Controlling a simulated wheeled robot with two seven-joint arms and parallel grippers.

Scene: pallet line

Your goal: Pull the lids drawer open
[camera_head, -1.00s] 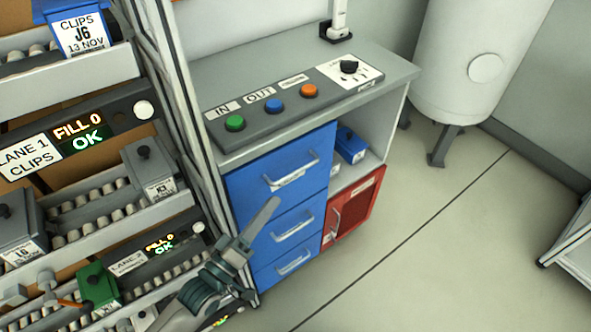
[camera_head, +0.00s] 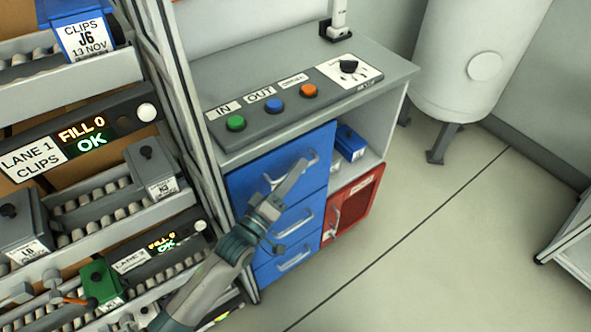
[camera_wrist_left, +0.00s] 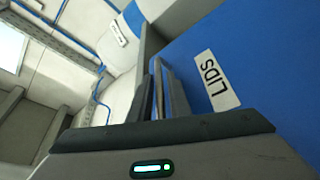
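The blue drawer unit (camera_head: 243,184) stands under the grey counter, with several drawers and pale bar handles. The top drawer's handle (camera_head: 275,182) is partly covered by my left gripper (camera_head: 296,172), which reaches up from below in front of that drawer. In the left wrist view a blue front with a white "LIDS" label (camera_wrist_left: 217,81) is close on the right of the fingers (camera_wrist_left: 163,92). The top drawer looks shut. My right gripper is not in view.
A red cabinet door (camera_head: 355,203) is right of the drawers, below an open shelf with a blue box (camera_head: 349,143). The counter (camera_head: 220,83) carries green, blue and orange buttons. Lane racks (camera_head: 75,240) stand close on the left.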

